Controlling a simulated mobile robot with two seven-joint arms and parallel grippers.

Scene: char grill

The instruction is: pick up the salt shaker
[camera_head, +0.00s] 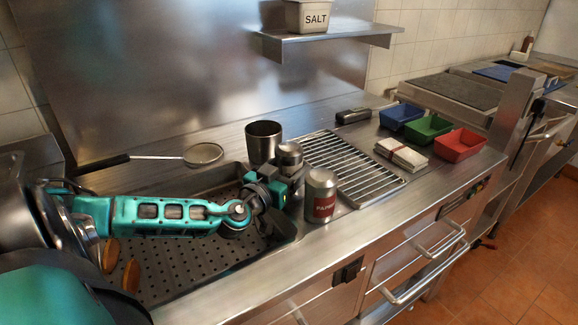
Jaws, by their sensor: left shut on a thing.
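My left gripper (283,181) reaches in from the left over the perforated sink tray and is shut on a metal shaker (290,153). Only the shaker's upper part shows above the gripper; its label is hidden, so I cannot read whether it is the salt shaker. A second metal shaker (321,194) with a red label, apparently reading paprika, stands upright on the counter just right of the gripper. My right gripper is not in view.
A steel cup (263,142) stands behind the held shaker. A wire rack (352,167) lies to the right. Blue (401,116), green (428,129) and red trays (458,145) stand farther right. A container marked SALT (308,16) sits on the wall shelf (330,38). A strainer (203,154) lies behind my arm.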

